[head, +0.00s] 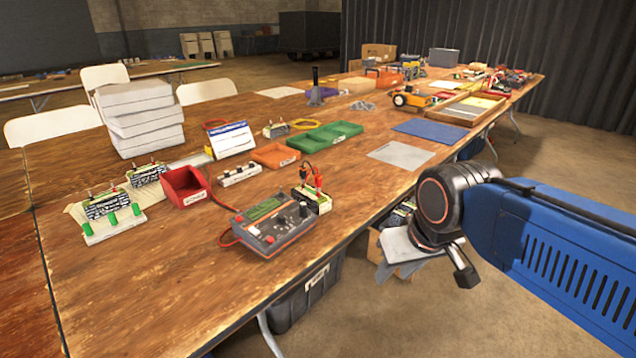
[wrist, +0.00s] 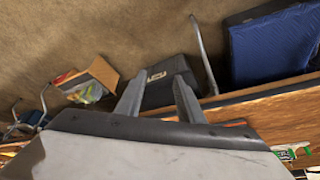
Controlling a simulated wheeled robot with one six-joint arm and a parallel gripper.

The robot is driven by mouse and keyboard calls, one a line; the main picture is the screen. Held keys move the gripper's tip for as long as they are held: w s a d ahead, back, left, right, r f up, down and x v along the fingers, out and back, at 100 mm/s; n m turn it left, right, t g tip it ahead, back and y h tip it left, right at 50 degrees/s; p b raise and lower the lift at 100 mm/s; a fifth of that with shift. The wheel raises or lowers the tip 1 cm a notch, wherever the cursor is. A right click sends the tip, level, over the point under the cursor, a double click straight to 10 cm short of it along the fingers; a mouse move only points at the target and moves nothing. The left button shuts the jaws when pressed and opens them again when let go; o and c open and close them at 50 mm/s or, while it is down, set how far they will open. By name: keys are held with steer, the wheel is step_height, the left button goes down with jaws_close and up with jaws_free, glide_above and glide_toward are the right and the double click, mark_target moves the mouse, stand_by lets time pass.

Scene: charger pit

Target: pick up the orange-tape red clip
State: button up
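Two small red clips (head: 317,180) stand on top of a battery pack (head: 318,201) at the table's front edge, just right of the grey charger with a red case (head: 272,226). I cannot make out orange tape on either clip at this size. My gripper (wrist: 158,84) shows in the wrist view with its two fingers apart and nothing between them. It hangs off the table's front side, right of the battery pack in the head view. The clips are not clearly seen in the wrist view.
A red bin (head: 186,187), a white terminal strip (head: 239,174), an orange tray (head: 275,156) and green trays (head: 325,138) stand behind the charger. A dark crate (head: 304,292) sits under the table. Bare wood lies right of the battery pack.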

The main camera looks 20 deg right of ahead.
steer(key=w+a+r+m+g, duration=0.2)
steer(key=w+r+m, duration=0.4)
steer(key=w+r, duration=0.85)
step_height(320, 180, up, 8)
steer(key=m+g, duration=0.3)
steer(key=m, duration=0.3)
glide_above(318, 174)
step_height(318, 174, down, 11)
steer(key=shift+d+f, duration=0.15)
steer(key=shift+a+f, duration=0.2)
steer(key=shift+f, duration=2.55)
steer(key=shift+c, duration=0.6)
jaws_close()
